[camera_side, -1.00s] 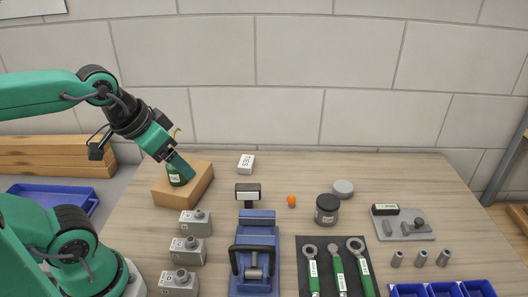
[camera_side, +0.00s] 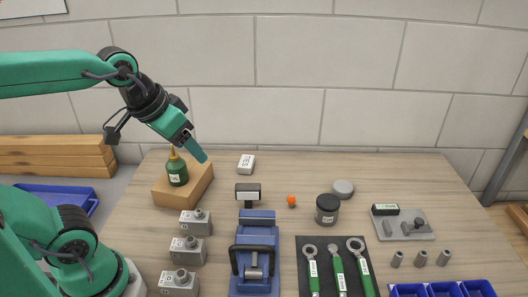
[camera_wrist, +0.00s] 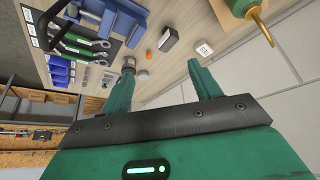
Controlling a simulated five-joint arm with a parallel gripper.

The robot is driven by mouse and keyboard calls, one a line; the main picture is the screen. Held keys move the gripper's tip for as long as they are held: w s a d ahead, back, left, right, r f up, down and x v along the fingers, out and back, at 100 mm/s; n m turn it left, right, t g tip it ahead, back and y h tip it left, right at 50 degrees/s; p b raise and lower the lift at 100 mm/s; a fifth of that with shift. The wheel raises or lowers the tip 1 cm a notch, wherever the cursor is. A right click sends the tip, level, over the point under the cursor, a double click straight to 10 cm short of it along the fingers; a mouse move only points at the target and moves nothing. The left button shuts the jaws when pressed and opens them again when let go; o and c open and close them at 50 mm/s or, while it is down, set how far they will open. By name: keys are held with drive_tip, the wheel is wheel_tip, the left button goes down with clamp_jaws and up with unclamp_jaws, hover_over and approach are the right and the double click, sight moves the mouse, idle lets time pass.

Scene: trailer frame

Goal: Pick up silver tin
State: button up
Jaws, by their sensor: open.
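A low, round grey tin (camera_side: 343,187), which I take as the silver tin, lies flat on the bench right of centre, behind a dark jar (camera_side: 327,209). My gripper (camera_side: 198,152) is in the air at the upper left, just right of the green bottle and well away from the tin. It also shows in the wrist view (camera_wrist: 162,66), with its two fingers apart and nothing between them.
The green bottle (camera_side: 177,172) stands on a wooden block (camera_side: 201,186). A white box (camera_side: 246,164) and an orange piece (camera_side: 292,201) lie between gripper and tin. A blue vise (camera_side: 256,235), wrenches (camera_side: 338,270) and a grey plate (camera_side: 408,230) surround the nearer area.

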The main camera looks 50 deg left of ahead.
drive_tip(key=w+d+r+n, duration=0.2)
drive_tip(key=w, duration=1.1)
drive_tip(key=n+g, duration=0.3)
drive_tip(key=n, duration=0.1)
hover_over(343, 186)
drive_tip(key=s, duration=0.2)
drive_tip(key=s+x, duration=0.1)
drive_tip(key=x, duration=0.5)
drive_tip(key=s+x, duration=0.1)
drive_tip(key=x, duration=0.5)
drive_tip(key=s+x, duration=0.2)
drive_tip(key=x, duration=0.5)
drive_tip(key=shift+a+f, duration=0.25)
drive_tip(key=shift+f, duration=0.25)
drive_tip(key=shift+w+d+f, duration=0.1)
drive_tip(key=shift+f, duration=0.2)
drive_tip(key=shift+x, duration=3.9)
drive_tip(key=shift+d, duration=0.1)
drive_tip(key=shift+c, duration=0.4)
drive_tip(key=c, duration=0.6)
drive_tip(key=shift+r, duration=0.15)
